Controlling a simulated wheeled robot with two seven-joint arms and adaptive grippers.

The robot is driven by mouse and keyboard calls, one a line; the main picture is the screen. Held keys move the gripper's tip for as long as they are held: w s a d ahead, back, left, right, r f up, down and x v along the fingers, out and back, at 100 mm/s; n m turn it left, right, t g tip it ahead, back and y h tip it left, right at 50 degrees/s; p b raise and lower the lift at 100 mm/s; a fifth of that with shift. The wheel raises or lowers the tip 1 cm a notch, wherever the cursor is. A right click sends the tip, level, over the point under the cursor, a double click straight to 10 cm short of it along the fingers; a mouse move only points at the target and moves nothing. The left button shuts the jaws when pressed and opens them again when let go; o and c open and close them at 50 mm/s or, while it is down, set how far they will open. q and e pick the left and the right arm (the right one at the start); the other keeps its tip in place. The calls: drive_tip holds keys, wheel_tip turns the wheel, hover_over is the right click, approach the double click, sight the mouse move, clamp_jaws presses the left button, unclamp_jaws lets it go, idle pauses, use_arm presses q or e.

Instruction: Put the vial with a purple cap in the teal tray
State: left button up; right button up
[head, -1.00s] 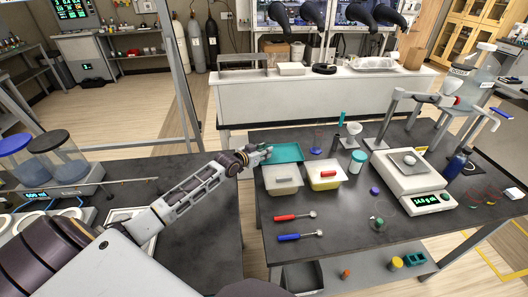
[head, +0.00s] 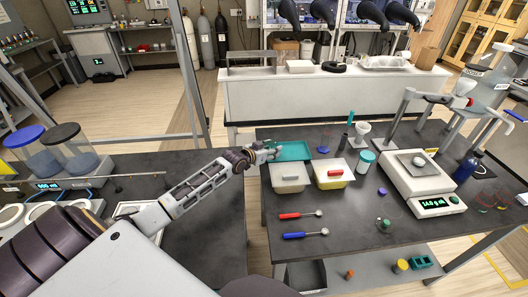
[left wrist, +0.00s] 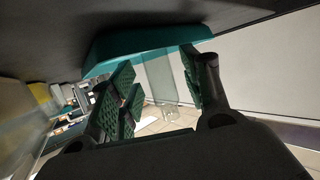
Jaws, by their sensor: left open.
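The teal tray (head: 292,151) lies at the back left of the right-hand dark table; its rim fills the top of the left wrist view (left wrist: 140,45). My left gripper (head: 272,150) is at the tray's left edge, open. In the left wrist view its green-padded fingers (left wrist: 163,88) stand apart, with a clear glassy shape (left wrist: 161,78) showing between them; I cannot tell whether it is a vial or touches a finger.
A red tool (head: 300,215) and a blue tool (head: 305,235) lie nearer. A scale (head: 420,178) stands at right. A green cap (head: 386,223) is near the front edge.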

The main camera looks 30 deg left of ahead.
use_arm(q)
drive_tip(key=shift+r, duration=0.1)
drive_tip(key=v, duration=1.2)
idle(0.8)
